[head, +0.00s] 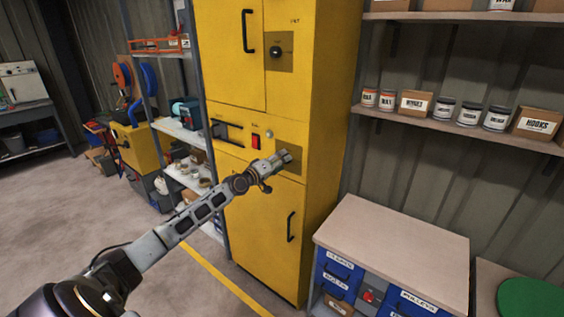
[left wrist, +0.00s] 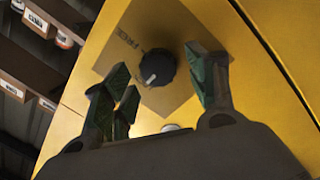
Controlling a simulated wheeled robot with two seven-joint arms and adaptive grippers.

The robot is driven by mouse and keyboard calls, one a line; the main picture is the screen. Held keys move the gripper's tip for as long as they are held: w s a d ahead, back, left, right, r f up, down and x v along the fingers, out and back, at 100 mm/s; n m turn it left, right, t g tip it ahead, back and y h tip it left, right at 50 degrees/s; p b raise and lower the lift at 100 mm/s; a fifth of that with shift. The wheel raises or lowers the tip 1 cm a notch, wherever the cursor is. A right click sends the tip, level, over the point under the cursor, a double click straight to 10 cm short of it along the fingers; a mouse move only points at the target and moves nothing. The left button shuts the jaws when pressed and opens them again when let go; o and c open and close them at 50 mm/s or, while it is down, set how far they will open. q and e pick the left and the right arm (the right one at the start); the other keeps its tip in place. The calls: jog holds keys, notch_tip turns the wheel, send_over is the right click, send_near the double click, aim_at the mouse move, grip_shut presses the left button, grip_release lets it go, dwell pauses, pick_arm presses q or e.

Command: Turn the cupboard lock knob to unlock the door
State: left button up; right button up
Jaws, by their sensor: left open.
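The yellow cupboard (head: 228,70) stands upright in the middle of the head view. Its upper door has a dark round knob (head: 277,51) on a brown plate. A second brown plate (head: 292,148) lies lower, on the middle panel, partly hidden by my left gripper (head: 284,158). In the left wrist view, a black knob (left wrist: 157,67) with a white mark sits on a brown plate (left wrist: 185,25) with lettering. My left gripper (left wrist: 163,88) is open, its green-padded fingers either side of the knob. I cannot tell whether they touch it. My right gripper is not in view.
The middle panel also has a black handle (head: 228,132), a red switch (head: 256,141) and a silver button (head: 270,131). A low bench (head: 400,238) stands at right, below a shelf of tins and boxes. A grey rack (head: 185,133) stands left. Open floor lies left.

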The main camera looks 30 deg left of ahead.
pick_arm(q)
jog(key=shift+w+d, duration=0.1)
jog(key=shift+w, duration=0.45)
jog(key=c, duration=1)
